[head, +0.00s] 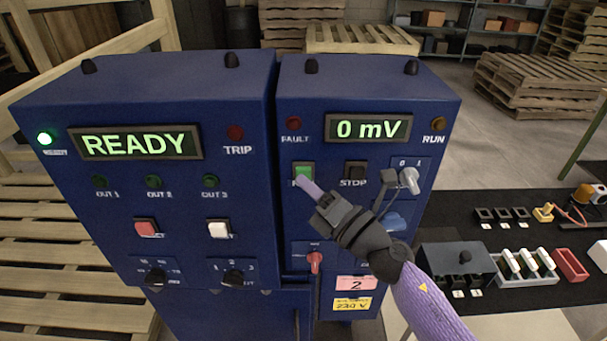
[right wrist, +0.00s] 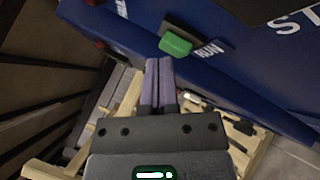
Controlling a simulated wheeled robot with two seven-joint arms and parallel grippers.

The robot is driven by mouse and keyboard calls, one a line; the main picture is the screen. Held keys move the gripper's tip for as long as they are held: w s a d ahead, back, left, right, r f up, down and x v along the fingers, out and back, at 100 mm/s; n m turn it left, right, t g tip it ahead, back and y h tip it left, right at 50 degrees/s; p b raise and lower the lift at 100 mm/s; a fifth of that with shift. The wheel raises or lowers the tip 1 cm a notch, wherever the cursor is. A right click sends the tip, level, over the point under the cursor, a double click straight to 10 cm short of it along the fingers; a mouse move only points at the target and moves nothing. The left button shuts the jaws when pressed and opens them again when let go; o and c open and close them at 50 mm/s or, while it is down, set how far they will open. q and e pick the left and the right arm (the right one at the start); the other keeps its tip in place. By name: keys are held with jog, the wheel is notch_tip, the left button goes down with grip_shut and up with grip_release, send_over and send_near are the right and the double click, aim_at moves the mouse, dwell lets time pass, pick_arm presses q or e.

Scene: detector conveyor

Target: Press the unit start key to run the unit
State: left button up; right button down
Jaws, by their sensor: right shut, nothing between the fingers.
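The green start key (head: 303,171) is on the right blue cabinet's front (head: 440,115), left of the black STOP key (head: 355,171). Its label is partly covered in the head view; in the right wrist view the green key (right wrist: 175,44) has RUN beside it. My right gripper (head: 304,184) is shut and empty, its purple fingertips just below the key. In the right wrist view the tips are close to the key's edge; whether they touch it I cannot tell. The display (head: 368,128) reads 0 mV. My left gripper is out of view.
A grey selector (head: 409,180) and a red knob (head: 315,262) are near my right arm. A black table (head: 440,226) with small parts stands at right. Pallets (head: 530,82) are behind.

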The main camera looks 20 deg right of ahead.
jog(key=shift+w+d, duration=0.15)
jog(key=shift+w, duration=0.3)
dwell(0.4)
jog(key=shift+s, duration=0.15)
jog(key=shift+s+a, duration=0.25)
jog(key=shift+s, duration=0.5)
jog(key=s, duration=0.2)
jog(key=s+a+p, duration=0.1)
jog(key=s, duration=0.1)
jog(key=shift+s+a, duration=0.2)
jog(key=shift+s, duration=0.15)
dwell(0.5)
